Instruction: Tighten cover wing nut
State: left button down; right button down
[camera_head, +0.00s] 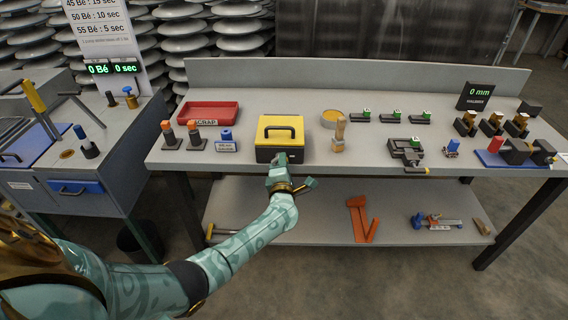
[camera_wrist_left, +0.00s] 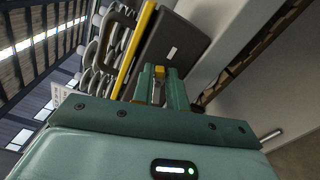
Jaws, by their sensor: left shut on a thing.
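A box with a yellow cover (camera_head: 268,131) and a black handle stands at the front middle of the bench. In the left wrist view its dark front (camera_wrist_left: 172,42) and the yellow edge of the cover show tilted. My left gripper (camera_head: 281,161) is at the front face of this box. Its two fingers (camera_wrist_left: 160,86) are shut on a small yellow piece (camera_wrist_left: 159,71) at the box front, which looks like the wing nut. The fingers hide most of it. My right gripper is in neither view.
A red scrap tray (camera_head: 207,113) lies behind left of the box, with dark, orange-topped pieces in front of it. A wooden-handled brush (camera_head: 339,134) stands to the right. A lower shelf (camera_head: 320,212) extends beneath the bench. Some bench top right of the brush is clear.

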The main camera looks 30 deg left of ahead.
pick_arm(q)
jog(key=shift+s+f, duration=0.15)
jog(key=shift+f, duration=0.2)
jog(key=c, duration=1.5)
grip_release()
jog(key=shift+a+r, duration=0.1)
jog(key=shift+r, duration=0.05)
jog(key=p+v, duration=0.4)
jog(key=v, duration=1.2)
